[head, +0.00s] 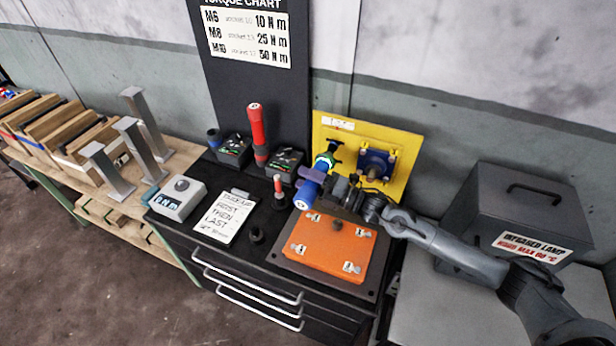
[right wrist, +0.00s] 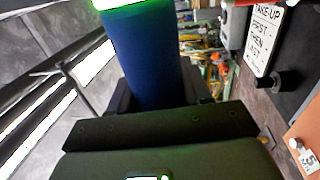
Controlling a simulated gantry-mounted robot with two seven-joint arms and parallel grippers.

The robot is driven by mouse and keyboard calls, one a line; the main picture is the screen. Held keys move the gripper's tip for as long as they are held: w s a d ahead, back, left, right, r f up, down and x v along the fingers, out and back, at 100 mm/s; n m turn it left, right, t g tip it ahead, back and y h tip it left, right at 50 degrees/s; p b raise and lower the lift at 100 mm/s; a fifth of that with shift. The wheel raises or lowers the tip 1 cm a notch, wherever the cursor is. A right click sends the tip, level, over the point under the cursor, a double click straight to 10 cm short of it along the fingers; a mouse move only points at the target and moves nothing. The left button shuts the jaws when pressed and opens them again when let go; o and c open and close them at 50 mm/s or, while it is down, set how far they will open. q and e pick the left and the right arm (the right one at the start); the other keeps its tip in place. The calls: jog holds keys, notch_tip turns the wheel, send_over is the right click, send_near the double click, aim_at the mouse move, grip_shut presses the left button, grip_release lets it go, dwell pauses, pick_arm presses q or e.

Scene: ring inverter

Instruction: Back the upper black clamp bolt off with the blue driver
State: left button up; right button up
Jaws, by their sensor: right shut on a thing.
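The blue driver (head: 306,192) is held tilted in front of the yellow panel (head: 402,146), a lit green ring near its upper end. My right gripper (head: 318,177) is shut on its body. In the right wrist view the blue driver (right wrist: 145,60) stands up from behind the dark gripper (right wrist: 160,120), the green ring at the top edge. A black clamp bolt (head: 335,146) shows at the panel's upper left, right by the driver's upper end. I cannot tell whether they touch. A blue block (head: 375,163) is mounted on the panel. My left gripper is not in view.
An orange plate (head: 328,243) lies in front of the panel. A red driver (head: 257,130) stands left, beside black boxes. A white note card (head: 227,217) and grey torque box (head: 178,197) lie further left. A grey lamp case (head: 520,215) stands right, near my right arm.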

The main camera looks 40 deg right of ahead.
aim_at(302, 189)
jog(key=shift+s+a+r+p, duration=0.1)
jog(key=shift+s+a+p, duration=0.35)
jog(key=shift+a, duration=0.35)
jog(key=shift+s+a+r+p, duration=0.1)
jog(key=shift+s+a+p, duration=0.25)
jog(key=shift+a, duration=0.45)
